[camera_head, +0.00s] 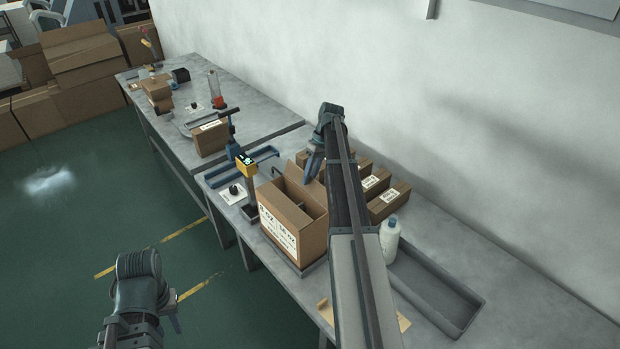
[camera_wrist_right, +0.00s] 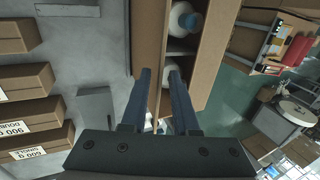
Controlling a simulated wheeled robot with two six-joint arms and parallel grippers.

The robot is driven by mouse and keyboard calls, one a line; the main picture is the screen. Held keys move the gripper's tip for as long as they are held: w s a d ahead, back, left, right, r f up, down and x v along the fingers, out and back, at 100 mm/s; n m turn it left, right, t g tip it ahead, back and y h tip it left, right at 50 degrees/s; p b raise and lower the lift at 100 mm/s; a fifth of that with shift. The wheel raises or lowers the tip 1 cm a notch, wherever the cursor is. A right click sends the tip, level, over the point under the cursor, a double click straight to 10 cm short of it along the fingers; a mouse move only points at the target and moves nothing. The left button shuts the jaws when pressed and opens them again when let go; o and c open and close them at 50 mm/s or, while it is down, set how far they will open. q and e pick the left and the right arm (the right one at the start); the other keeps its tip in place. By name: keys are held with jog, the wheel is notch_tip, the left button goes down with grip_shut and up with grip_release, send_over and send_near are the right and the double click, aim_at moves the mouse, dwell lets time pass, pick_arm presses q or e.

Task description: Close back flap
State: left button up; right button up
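An open cardboard carton (camera_head: 290,236) with a printed front label stands on the near bench. Its top is at least partly open, and brown panels show inside. In the right wrist view a brown panel of the carton (camera_wrist_right: 148,35), which may be the back flap, lies just past the fingertips, with a white bottle (camera_wrist_right: 184,20) inside beside it. My right gripper (camera_head: 313,166) is above the carton's back edge; in its wrist view the fingers (camera_wrist_right: 159,75) are apart. Contact with the panel is unclear. My left gripper (camera_head: 176,312) hangs low, away from the bench; its fingers are barely visible.
Several small labelled boxes (camera_head: 388,200) stand behind the carton by the wall. A white bottle (camera_head: 389,238) and a grey tray (camera_head: 436,288) are to the right. A yellow-headed device on a post (camera_head: 246,168) stands to the left. My right arm hides part of the bench.

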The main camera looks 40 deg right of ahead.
grip_shut()
dwell(1.2)
